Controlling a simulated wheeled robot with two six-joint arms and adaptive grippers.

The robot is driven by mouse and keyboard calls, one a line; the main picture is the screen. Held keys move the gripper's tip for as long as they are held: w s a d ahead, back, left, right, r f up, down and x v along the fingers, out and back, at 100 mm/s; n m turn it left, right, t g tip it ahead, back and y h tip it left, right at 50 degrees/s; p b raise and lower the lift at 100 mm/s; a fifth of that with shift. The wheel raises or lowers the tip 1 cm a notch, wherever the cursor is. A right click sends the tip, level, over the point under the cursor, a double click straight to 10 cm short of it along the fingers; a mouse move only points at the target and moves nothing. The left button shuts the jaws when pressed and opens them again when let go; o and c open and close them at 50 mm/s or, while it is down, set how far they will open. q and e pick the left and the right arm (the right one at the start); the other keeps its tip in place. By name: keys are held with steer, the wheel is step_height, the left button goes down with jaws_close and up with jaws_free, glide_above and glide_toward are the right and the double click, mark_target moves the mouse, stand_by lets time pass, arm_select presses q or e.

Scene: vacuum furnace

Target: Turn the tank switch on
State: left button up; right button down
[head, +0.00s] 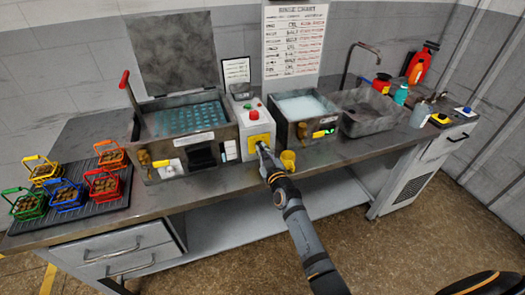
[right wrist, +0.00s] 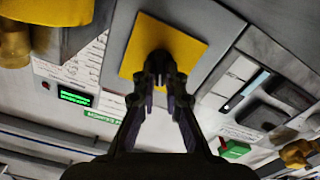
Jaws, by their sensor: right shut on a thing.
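A grey control box (head: 248,115) stands between two tanks on the bench. Its front bears a yellow square plate (head: 264,129) with a dark switch knob at its middle, which shows in the right wrist view (right wrist: 160,58). My right gripper (head: 260,148) reaches the plate from the front. In the right wrist view its two fingertips (right wrist: 160,85) are closed on the dark knob, hiding much of it, so its turned position cannot be told. My left gripper is not in view.
The left tank (head: 155,145) holds teal liquid and has its lid raised. The right tank (head: 285,130) has a small green display. A yellow cup-like part (head: 288,160) is close right of my gripper. Several coloured baskets sit on a dark mat (head: 90,212) at left.

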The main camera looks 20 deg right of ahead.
steer(key=m, duration=0.5)
steer(key=shift+d, duration=0.1)
steer(key=m, duration=0.5)
steer(key=shift+m, duration=0.3)
stand_by(0.3)
steer(key=c, duration=1.4)
jaws_free()
steer(key=s, duration=1.2)
steer(key=shift+d, duration=0.3)
